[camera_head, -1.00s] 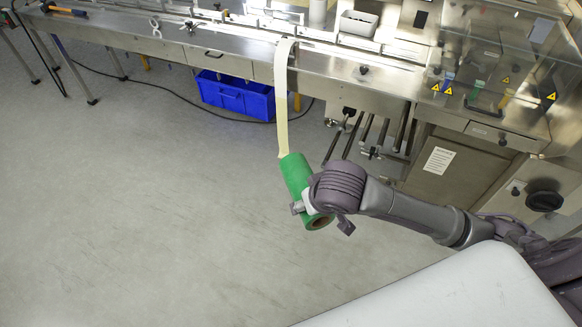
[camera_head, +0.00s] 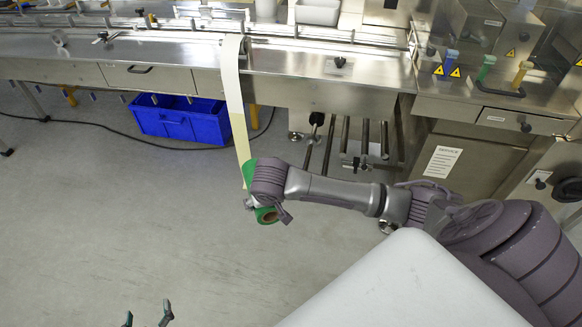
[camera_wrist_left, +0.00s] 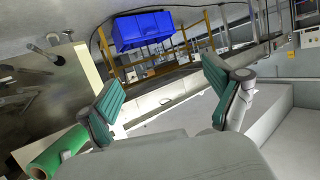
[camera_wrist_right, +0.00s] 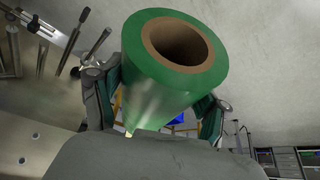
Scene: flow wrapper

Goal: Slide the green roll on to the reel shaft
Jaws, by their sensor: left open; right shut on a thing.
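The green roll (camera_head: 248,174), with a brown cardboard core, is held in the air by my right gripper (camera_head: 267,208) in front of the machine. In the right wrist view the fingers (camera_wrist_right: 152,108) are shut on the sides of the roll (camera_wrist_right: 165,88), its open core facing the camera. A cream film strip (camera_head: 236,105) runs from the roll up to the machine top. Several rods (camera_head: 329,145) stick out below the machine; I cannot tell which is the reel shaft. My left gripper (camera_head: 148,315) is open and empty, low in the head view; the roll (camera_wrist_left: 57,148) shows beside it in the left wrist view.
The steel machine (camera_head: 180,78) spans the back. A blue crate (camera_head: 180,120) stands under it, left of the strip. A cabinet (camera_head: 455,165) with a drawer and a black knob is at the right. The floor (camera_head: 90,220) at the left is clear.

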